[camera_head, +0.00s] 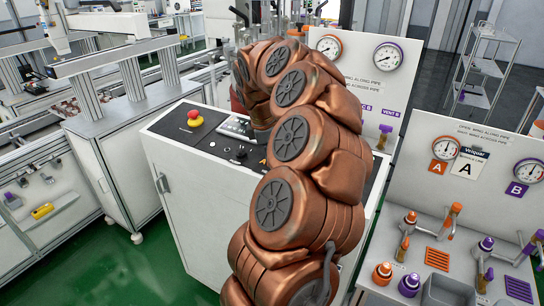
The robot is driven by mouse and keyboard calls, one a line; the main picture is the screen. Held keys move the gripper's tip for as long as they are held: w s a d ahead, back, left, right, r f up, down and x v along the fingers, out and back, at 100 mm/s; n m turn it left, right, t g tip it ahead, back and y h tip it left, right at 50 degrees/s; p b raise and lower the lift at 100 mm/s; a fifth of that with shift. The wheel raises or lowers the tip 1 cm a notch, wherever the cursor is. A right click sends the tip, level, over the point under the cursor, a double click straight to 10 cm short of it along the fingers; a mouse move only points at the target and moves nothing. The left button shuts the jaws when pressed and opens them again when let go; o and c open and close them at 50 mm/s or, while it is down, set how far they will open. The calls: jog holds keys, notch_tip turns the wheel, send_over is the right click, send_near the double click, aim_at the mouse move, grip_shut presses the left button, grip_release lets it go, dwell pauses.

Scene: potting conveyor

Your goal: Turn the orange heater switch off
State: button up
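The black control panel (205,142) lies on top of the white cabinet (190,215) in the middle of the view. A red emergency button on a yellow base (195,118) and a small dark knob (240,153) are on it. I cannot make out an orange heater switch; a small orange patch (263,161) shows at the edge of my arm, too little to identify. My copper-coloured arm rises in front of the panel, bends over at the top and reaches down behind itself towards the panel. My gripper is hidden behind the arm links, so its fingers do not show.
A board with an orange gauge (329,45) and a purple gauge (388,56) stands behind the cabinet. A bench (405,268) with orange and purple valves is at the right. A conveyor line (45,140) runs along the left. Green floor (130,265) is free at lower left.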

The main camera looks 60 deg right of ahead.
aim_at(265, 171)
jog(key=o, duration=1.2)
jog(key=shift+c, duration=0.2)
jog(key=shift+r, duration=0.1)
jog(key=v, duration=1.2)
